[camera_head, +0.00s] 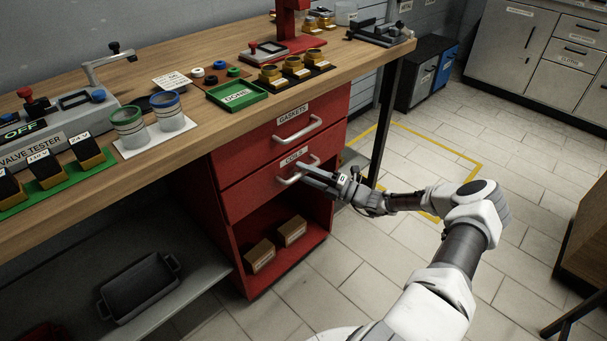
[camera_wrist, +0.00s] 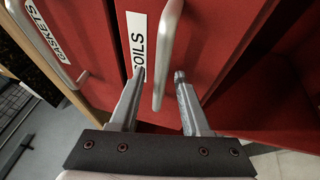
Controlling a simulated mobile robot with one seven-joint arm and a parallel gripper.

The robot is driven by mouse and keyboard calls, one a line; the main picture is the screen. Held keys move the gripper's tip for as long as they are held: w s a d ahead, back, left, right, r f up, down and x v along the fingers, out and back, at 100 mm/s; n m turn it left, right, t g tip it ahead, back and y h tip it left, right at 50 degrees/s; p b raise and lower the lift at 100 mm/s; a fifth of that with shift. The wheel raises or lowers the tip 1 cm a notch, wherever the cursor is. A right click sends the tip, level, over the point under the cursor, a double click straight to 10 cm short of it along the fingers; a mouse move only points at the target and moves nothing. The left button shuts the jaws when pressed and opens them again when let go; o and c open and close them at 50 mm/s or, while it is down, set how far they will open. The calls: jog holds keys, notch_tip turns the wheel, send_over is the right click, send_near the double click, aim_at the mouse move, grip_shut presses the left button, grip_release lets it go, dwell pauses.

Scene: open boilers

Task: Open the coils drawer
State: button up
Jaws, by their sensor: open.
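The coils drawer (camera_head: 243,193) is the lower red drawer of the cabinet under the workbench, and its front is flush with the cabinet. Its label shows partly in the wrist view (camera_wrist: 138,40). The silver bar handle of the coils drawer (camera_wrist: 167,50) runs between my fingertips in the wrist view; in the head view its left end (camera_head: 288,180) shows beside my gripper. My gripper (camera_wrist: 160,76) is open, with one finger on each side of the handle. I cannot tell whether either finger touches it.
The gaskets drawer (camera_head: 262,139) with its own handle (camera_head: 298,131) is just above, shut. An open shelf with cardboard boxes (camera_head: 260,255) lies below. A dark table leg (camera_head: 385,125) stands behind my wrist. The tiled floor (camera_head: 370,275) in front is clear.

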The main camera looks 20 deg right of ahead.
jog(key=shift+w+a, duration=0.1)
grip_shut()
dwell(1.4)
